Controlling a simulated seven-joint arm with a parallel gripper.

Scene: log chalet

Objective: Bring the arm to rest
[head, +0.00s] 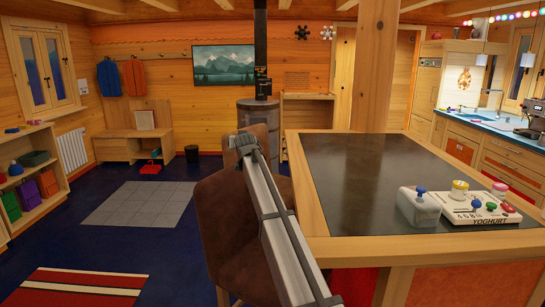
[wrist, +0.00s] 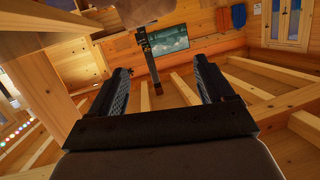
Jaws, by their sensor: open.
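My gripper (wrist: 160,68) is open in the wrist view, its two dark fingers apart with nothing between them. The wrist view is turned upside down, with the ceiling beams at the bottom, so the gripper faces the far wall and ceiling. In the head view my arm (head: 283,235) reaches up from the bottom edge, left of the table (head: 345,165), and ends in front of the stove. I cannot make out the fingers in the head view.
On the table's right stand a grey-white container (head: 418,210) with a blue knob and a white yoghurt-labelled box (head: 470,215) with coloured knobs. A brown chair (head: 215,225) is behind my arm. A wooden post (head: 375,65) rises at the table. The floor at left is mostly clear.

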